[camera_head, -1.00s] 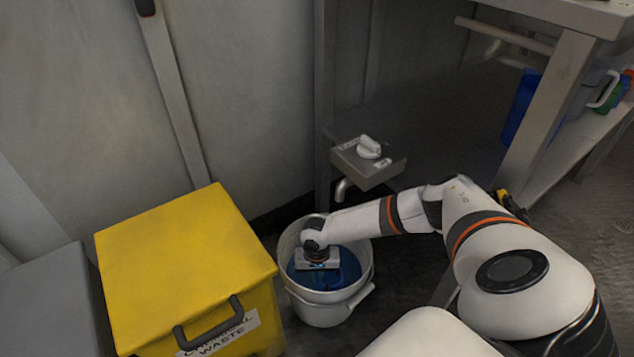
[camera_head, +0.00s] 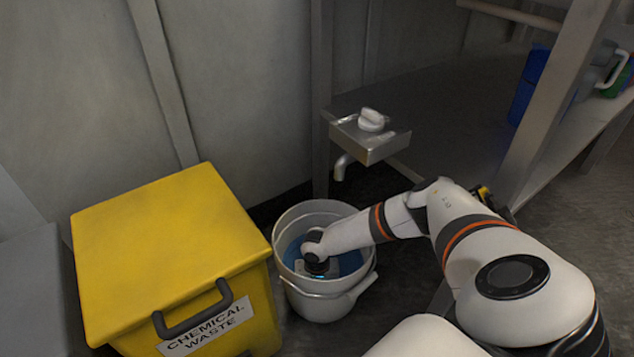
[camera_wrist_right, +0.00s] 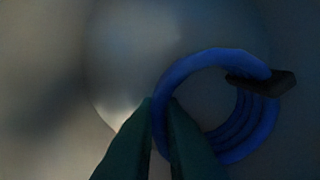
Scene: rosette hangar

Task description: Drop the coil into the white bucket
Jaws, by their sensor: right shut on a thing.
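The white bucket (camera_head: 322,307) stands upright on the floor, right of the yellow bin. My right arm reaches into it from the right, and my right gripper (camera_head: 317,268) is inside the rim; its fingertips are hidden in the head view. In the right wrist view, the dark fingers (camera_wrist_right: 162,103) are shut on the left side of the blue coil (camera_wrist_right: 208,60), a ring of several loops with a black clip on it. A pale round surface lies behind the coil. Blue shows inside the bucket around my gripper; I cannot tell how much of it is the coil. My left gripper is out of view.
A yellow chemical waste bin (camera_head: 165,255) with a dark handle stands close left of the bucket. A grey box with a white knob (camera_head: 372,120) and a spout (camera_head: 343,166) juts out above and behind the bucket. A shelf with a blue container (camera_head: 528,85) is at right.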

